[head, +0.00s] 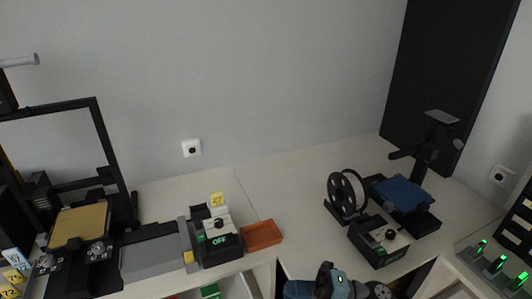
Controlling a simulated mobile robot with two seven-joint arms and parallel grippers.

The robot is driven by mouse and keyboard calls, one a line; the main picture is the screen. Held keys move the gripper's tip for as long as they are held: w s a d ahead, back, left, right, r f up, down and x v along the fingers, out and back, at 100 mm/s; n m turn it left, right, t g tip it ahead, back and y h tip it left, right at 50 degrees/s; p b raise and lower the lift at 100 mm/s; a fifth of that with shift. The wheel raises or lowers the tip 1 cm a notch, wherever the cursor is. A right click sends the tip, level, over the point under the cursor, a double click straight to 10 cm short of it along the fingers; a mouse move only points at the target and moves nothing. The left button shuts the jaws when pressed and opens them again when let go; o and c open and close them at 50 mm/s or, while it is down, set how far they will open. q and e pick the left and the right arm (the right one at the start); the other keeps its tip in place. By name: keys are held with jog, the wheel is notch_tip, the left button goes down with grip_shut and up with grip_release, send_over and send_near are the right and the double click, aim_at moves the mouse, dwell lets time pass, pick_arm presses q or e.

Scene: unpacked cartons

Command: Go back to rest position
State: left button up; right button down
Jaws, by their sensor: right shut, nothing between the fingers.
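My right gripper (327,268) is at the bottom centre of the head view, over the gap at the front edge of the tables. It is shut and holds nothing that I can see. It is apart from the black control box to its right. My left gripper is not in view.
White tables (285,178) run along the wall. A spool (347,194), a black control box (379,240) and a blue-bed printer (403,194) stand right.

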jog(key=d+f+m+t+h+p, duration=0.1)
jog(key=d+f+m+t+h, duration=0.5)
jog(key=m, duration=0.5)
jog(key=d+f+m+t+h, duration=0.2)
jog(key=m+t+h, duration=0.2)
jog(key=m+t, duration=0.55)
jog(key=s+d+f+m+g+h, duration=0.3)
jog(key=s+f+m, duration=0.1)
jog(key=s+f, duration=0.1)
jog(key=s+d+f+m+g+h, duration=0.3)
jog(key=s+f+m, duration=0.2)
jog(key=f, duration=0.3)
jog(key=shift+f+p, duration=0.15)
jog(key=shift+p, duration=0.2)
